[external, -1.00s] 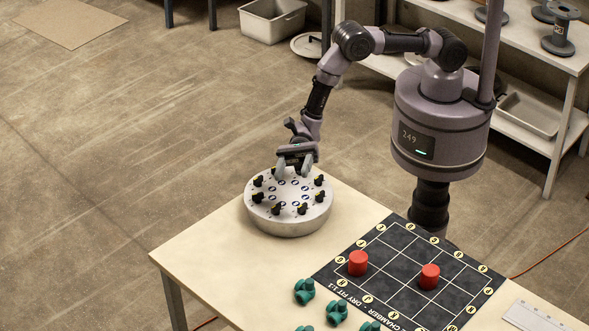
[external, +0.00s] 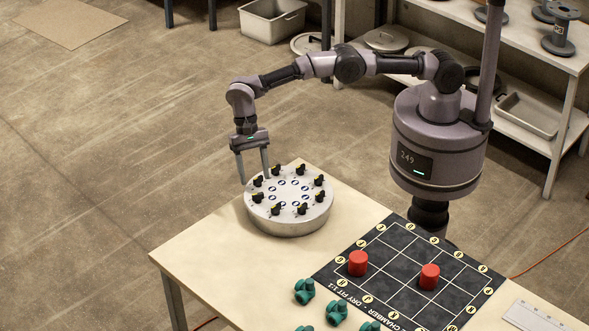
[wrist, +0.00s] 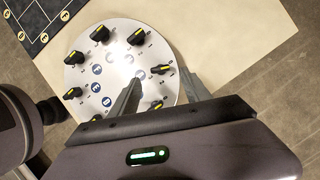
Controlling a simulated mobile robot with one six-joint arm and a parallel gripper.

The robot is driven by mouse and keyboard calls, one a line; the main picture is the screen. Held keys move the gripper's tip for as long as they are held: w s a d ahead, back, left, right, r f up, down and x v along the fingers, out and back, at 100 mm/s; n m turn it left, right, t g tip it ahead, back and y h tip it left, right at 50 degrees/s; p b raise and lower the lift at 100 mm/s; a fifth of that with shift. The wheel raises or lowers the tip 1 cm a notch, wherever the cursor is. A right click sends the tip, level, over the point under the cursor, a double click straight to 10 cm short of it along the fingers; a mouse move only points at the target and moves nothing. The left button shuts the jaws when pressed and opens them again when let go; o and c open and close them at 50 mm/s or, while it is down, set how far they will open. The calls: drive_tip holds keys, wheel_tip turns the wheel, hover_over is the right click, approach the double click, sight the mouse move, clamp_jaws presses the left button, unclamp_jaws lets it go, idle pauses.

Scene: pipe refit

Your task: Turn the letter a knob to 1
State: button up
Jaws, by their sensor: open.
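A round silver dial plate (external: 290,222) sits on the table's far left corner, with several black knobs with yellow pointer marks around its rim. My gripper (external: 254,179) is open and empty, pointing down over the plate's far left rim. In the wrist view its fingers (wrist: 158,82) reach over the plate, with one knob (wrist: 161,69) seen between them or just beyond. I cannot tell if either finger touches a knob.
A dark grid mat (external: 400,275) with two red cylinders (external: 358,263) lies on the table's right part. Several green fittings (external: 305,291) stand in front of it. The table (external: 215,255) is clear left of the plate.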

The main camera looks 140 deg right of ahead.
sight(258, 194)
drive_tip(key=b+x, duration=0.1)
drive_tip(key=x, duration=0.4)
drive_tip(key=shift+a+f, duration=0.1)
drive_tip(key=shift+f, duration=0.05)
drive_tip(key=shift+c, duration=0.2)
clamp_jaws()
drive_tip(key=m+t+b, duration=0.1)
drive_tip(key=m, duration=0.2)
drive_tip(key=shift+a, duration=0.1)
drive_tip(key=shift+s+m+t+h+b, duration=0.1)
drive_tip(key=shift+m+t+h+b, duration=0.65)
drive_tip(key=shift+m, duration=1.05)
drive_tip(key=shift+g, duration=0.25)
